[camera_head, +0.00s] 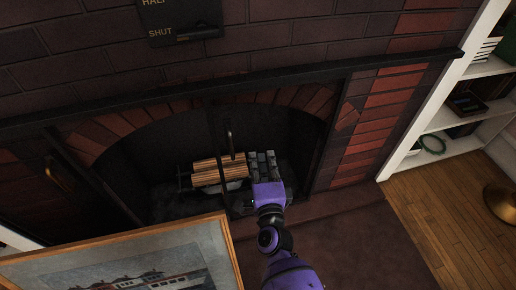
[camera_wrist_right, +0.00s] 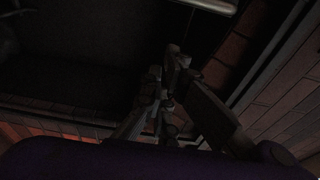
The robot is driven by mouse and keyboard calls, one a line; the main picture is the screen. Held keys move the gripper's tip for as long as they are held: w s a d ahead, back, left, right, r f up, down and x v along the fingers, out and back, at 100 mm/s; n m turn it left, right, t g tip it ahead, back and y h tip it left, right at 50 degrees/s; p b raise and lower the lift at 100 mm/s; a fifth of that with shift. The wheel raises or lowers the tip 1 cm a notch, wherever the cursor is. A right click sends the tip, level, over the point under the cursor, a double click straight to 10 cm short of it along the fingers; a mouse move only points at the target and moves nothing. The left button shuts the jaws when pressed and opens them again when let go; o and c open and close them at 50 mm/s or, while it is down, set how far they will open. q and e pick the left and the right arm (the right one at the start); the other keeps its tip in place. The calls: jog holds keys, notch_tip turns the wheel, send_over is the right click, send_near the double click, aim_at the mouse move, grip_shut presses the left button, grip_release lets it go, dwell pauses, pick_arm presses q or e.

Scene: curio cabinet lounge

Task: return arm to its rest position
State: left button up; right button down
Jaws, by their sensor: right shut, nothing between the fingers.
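My right arm, purple and black, reaches up from the bottom of the head view toward the fireplace. My right gripper (camera_head: 262,160) is in front of the dark fireplace opening, to the right of the stacked logs (camera_head: 215,172). Its grey fingers also show in the right wrist view (camera_wrist_right: 168,75), close together and with nothing visible between them. A thin upright metal handle (camera_head: 229,142) stands just left of the fingers; I cannot tell if they touch it. My left gripper is not in view.
A framed picture (camera_head: 165,262) fills the lower left. The black fireplace frame (camera_head: 322,140) rises right of my gripper. A white bookshelf (camera_head: 443,112) stands at the right, and a brass round base (camera_head: 502,202) is on the wood floor (camera_head: 432,205). The floor right of my arm is clear.

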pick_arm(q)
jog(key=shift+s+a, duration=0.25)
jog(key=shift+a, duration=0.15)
pick_arm(e)
jog(key=v, duration=0.5)
jog(key=shift+s+a+r, duration=0.1)
jog(key=shift+s+r, duration=0.05)
jog(key=shift+s, duration=0.25)
